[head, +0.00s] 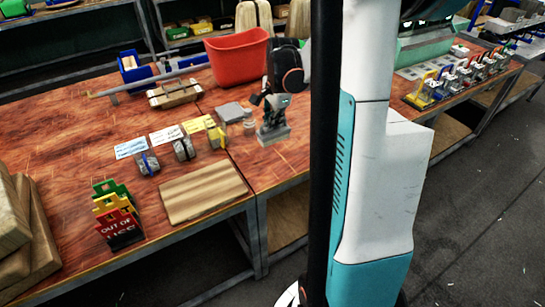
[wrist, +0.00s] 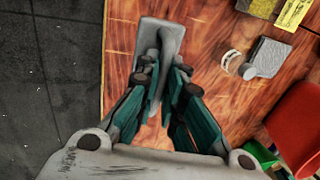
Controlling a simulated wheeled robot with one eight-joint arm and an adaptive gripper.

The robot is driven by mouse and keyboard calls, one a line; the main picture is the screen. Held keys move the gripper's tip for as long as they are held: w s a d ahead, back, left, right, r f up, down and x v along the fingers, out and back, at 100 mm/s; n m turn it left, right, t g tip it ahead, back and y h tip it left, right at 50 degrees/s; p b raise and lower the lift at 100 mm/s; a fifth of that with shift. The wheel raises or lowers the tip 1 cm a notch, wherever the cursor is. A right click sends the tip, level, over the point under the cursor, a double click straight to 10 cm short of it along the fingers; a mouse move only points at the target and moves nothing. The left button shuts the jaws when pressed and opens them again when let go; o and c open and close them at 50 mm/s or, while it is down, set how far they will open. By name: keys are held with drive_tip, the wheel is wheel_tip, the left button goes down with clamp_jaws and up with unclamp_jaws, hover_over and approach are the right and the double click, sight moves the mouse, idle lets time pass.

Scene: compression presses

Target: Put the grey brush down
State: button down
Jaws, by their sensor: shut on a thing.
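The grey brush (head: 272,134) is in my gripper (head: 276,98), over the front part of the wooden table, right of the cards. In the wrist view, the brush (wrist: 168,33) reaches out beyond my gripper (wrist: 163,82), with its narrow part between the fingers. The fingers are shut on it. The brush is close to the tabletop, near the table's edge. I cannot tell whether its base touches the table. My fingers hide part of the brush.
A small clear jar (head: 249,120) and a grey block (head: 229,112) stand just left of the brush. A red bin (head: 236,57) is behind. A wooden board (head: 203,191) lies at the front left. Bare tabletop (head: 258,165) shows in front of the brush.

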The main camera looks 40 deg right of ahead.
wheel_tip(320, 180, down, 13)
drive_tip(key=b, duration=0.4)
drive_tip(key=shift+f, duration=0.15)
drive_tip(key=shift+f, duration=0.2)
drive_tip(key=c, duration=1.7)
unclamp_jaws()
drive_tip(key=shift+r, duration=0.15)
drive_tip(key=r+p, duration=0.1)
drive_tip(key=r, duration=0.3)
drive_tip(key=s+r+p, duration=0.1)
drive_tip(key=r, duration=0.3)
drive_tip(key=s+r+p, duration=0.1)
drive_tip(key=r+p, duration=0.1)
drive_tip(key=r, duration=0.2)
drive_tip(key=shift+s+a, duration=0.15)
drive_tip(key=shift+a, duration=0.15)
